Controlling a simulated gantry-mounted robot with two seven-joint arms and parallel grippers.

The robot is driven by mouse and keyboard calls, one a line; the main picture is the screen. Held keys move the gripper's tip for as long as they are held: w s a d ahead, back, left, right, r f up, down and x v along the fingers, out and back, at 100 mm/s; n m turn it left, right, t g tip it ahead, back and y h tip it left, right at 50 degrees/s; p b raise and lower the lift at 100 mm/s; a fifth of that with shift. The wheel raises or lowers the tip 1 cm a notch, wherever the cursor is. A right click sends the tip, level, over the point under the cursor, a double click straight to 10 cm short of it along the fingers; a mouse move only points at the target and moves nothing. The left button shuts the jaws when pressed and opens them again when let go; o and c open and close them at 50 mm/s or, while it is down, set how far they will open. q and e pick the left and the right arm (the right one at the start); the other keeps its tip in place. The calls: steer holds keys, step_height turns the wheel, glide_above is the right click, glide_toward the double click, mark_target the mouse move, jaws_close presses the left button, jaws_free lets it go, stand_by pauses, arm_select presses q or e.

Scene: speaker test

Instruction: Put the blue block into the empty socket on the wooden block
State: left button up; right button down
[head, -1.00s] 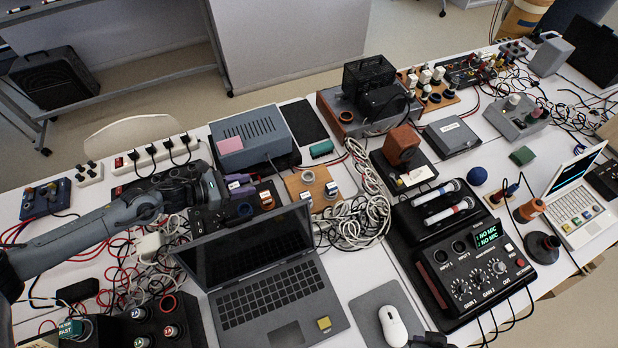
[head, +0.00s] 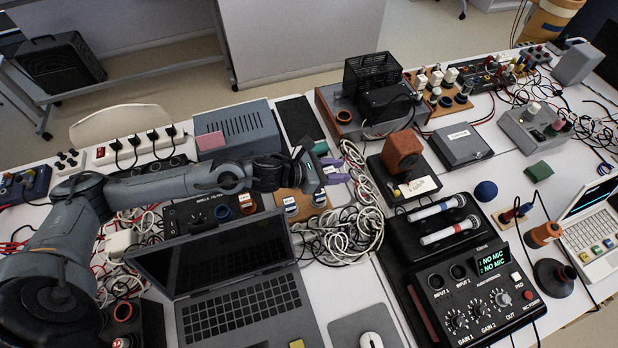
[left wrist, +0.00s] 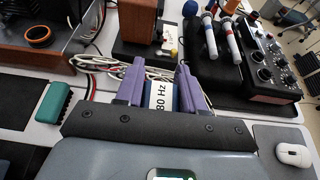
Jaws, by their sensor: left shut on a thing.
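My left gripper (head: 329,169) reaches in from the left in the head view, above and just right of the wooden block (head: 303,207). Its purple fingers are shut on the blue block (left wrist: 174,97), which shows a white "80 Hz" label in the left wrist view. In the head view the held block is small, with a pale face between the fingers. My right gripper is out of view.
A laptop (head: 240,305) stands in front of the wooden block. Tangled white cables (head: 345,235) lie right of it, and a dark panel (head: 180,217) with ringed sockets is left. A blue-grey box (head: 238,128) stands behind. The audio interface (head: 470,292) is at the right.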

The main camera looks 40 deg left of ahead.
arm_select(q)
steer(key=a+f, duration=0.2)
steer(key=a, duration=0.1)
steer(key=a+f, duration=0.2)
steer(key=a, duration=0.2)
steer(key=a+f, duration=0.3)
steer(key=a, duration=0.1)
steer(key=shift+w+a+b, duration=0.1)
steer(key=shift+a+b, duration=0.05)
steer(key=shift+b, duration=0.2)
steer(key=shift+f, duration=2.05)
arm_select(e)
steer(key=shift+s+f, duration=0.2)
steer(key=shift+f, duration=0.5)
arm_select(q)
steer(key=shift+b, duration=0.3)
steer(key=shift+f+b, duration=0.3)
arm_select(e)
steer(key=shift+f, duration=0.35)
arm_select(q)
steer(key=o, duration=1)
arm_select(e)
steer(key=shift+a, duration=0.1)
arm_select(q)
steer(key=shift+o, duration=0.2)
steer(key=shift+r, duration=0.1)
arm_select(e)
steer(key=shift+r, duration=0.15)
